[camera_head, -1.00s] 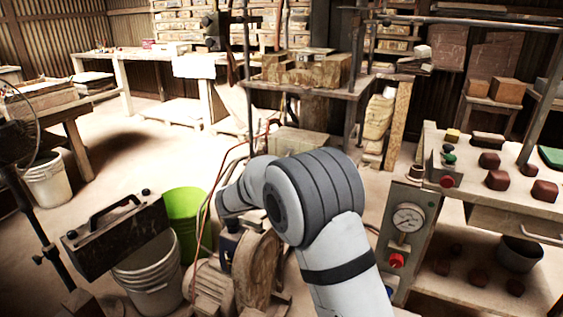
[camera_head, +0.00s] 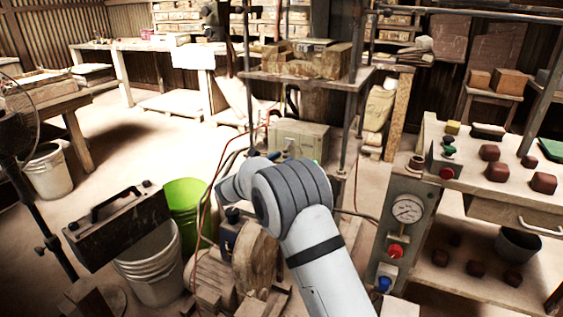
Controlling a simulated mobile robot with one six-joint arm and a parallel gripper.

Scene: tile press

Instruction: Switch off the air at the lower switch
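A grey panel (camera_head: 378,233) on the left end of the workbench carries a round pressure gauge (camera_head: 407,209). Below the gauge is a red knob (camera_head: 395,251), and lower still a blue knob (camera_head: 384,284). A small box on the bench top has green buttons (camera_head: 448,146) above a red button (camera_head: 446,173). Which way any knob is turned is too small to tell. My arm rises from the bottom and bends to the left, left of the panel. My gripper is not in view.
Clay-coloured blocks (camera_head: 543,183) lie on the workbench. A motor-driven machine (camera_head: 253,262) with loose cables stands beside my arm. A green bucket (camera_head: 183,201), a white bucket (camera_head: 152,270) and a dark case (camera_head: 118,226) are to the left. The floor further left is mostly clear.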

